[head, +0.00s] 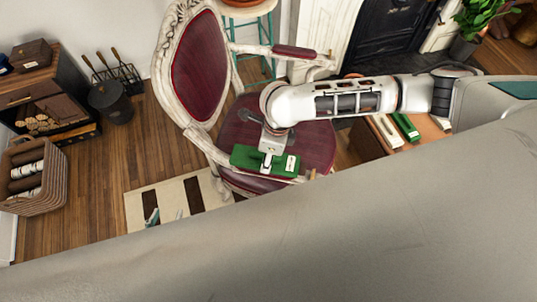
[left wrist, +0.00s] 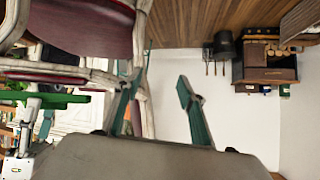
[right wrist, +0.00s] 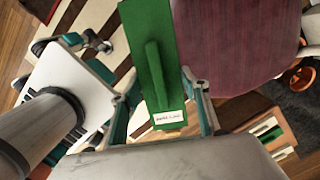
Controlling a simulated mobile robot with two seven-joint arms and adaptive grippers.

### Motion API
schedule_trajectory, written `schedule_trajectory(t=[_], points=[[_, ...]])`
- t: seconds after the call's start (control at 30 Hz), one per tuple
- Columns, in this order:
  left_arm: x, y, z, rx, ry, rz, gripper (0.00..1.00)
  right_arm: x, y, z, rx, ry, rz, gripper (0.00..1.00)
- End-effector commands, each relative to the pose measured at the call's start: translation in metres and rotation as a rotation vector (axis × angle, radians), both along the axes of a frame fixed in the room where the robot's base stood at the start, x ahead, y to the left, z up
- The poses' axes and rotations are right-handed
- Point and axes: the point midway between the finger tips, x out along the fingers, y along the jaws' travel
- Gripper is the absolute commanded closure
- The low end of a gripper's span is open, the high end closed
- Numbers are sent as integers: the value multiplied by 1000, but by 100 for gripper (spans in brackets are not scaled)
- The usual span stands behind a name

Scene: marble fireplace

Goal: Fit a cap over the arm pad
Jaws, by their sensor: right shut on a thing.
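The green cap (head: 252,160) is a flat green piece with a white label, above or on the chair's near armrest (head: 290,179); I cannot tell if they touch. In the right wrist view the cap (right wrist: 150,30) has a raised rib. My right gripper (right wrist: 163,108) is shut on it. The near arm's pad is hidden beneath the cap. The far arm carries a bare dark-red pad (head: 296,51). My left gripper (left wrist: 158,105) is open and empty; its teal fingers show over the rug in the head view (head: 165,215).
The carved chair's back (head: 200,65) and seat (head: 300,145) surround the work area. A low wooden stand at right holds another green piece (head: 406,127) and a white one (head: 384,131). A striped rug (head: 175,200), log basket (head: 35,178) and fire tools (head: 110,75) are left.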

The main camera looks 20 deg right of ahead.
Motion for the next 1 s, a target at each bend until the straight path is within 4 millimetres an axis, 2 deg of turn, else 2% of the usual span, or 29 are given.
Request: schedule_trajectory(t=[0.2,0.7,1.0], points=[[5,-13,0,-16,-24,-21,60,0,0,-14,0,1,-1,76],[5,-9,-10,-10,-21,-18,60,0,0,-37,0,1,-1,76],[3,-8,-14,-7,-15,-17,60,0,0,-41,-1,0,0,76]])
